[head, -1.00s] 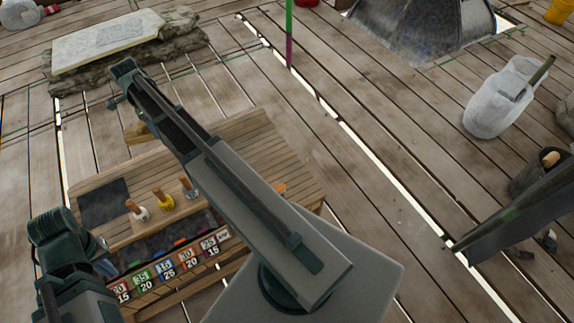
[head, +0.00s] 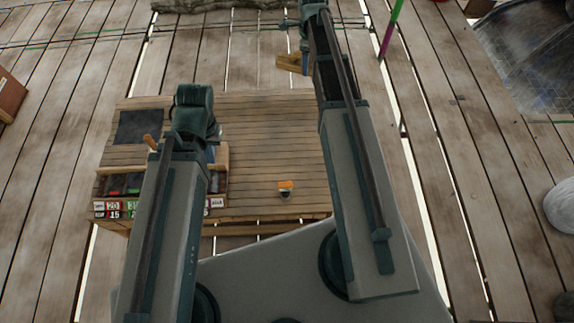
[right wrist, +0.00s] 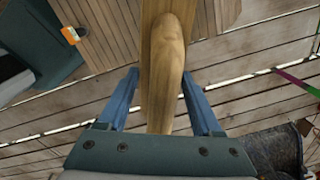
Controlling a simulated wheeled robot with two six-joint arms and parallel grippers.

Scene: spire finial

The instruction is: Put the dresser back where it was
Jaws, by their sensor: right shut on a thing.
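The dresser, a pale wooden tool, shows large in the right wrist view (right wrist: 166,60). It lies between the two blue fingers of my right gripper (right wrist: 160,78), which is shut on it. In the head view a wooden piece of it (head: 291,63) shows just beyond the bench's far edge, left of my right arm.
The slatted wooden bench (head: 260,130) carries a dark mat (head: 140,127), a partly hidden compartment box with number labels (head: 101,190), and a small orange-topped item (head: 285,187). Its middle is largely bare. A green and magenta pole (head: 390,30) stands beyond, at right.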

